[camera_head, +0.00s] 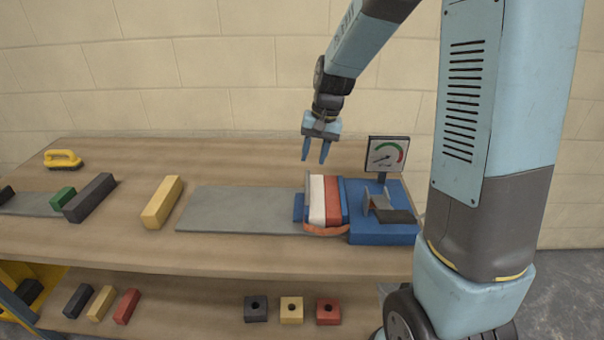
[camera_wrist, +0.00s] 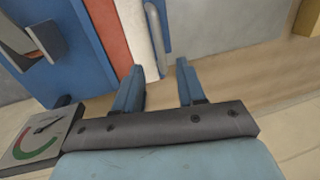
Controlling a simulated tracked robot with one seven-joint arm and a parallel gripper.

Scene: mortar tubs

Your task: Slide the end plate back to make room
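A small blue end plate (camera_head: 298,207) stands at the left end of a stack of slabs on the bench. In the wrist view the end plate looks like a blue-grey bar (camera_wrist: 157,25) beside the white slab. The stack has a white slab (camera_head: 317,200), a red slab (camera_head: 332,200) and blue at its right. An orange strip (camera_head: 325,230) runs along its front foot. A blue press body (camera_head: 375,232) is at the right of the stack. My gripper (camera_head: 315,154) is open and empty above and behind the stack. Its parted fingertips (camera_wrist: 160,68) point toward the stack.
A dial gauge (camera_head: 388,154) stands behind the press body. A grey plate (camera_head: 230,208) left of the stack is clear. Several small blocks sit on the lower shelf (camera_head: 200,290).

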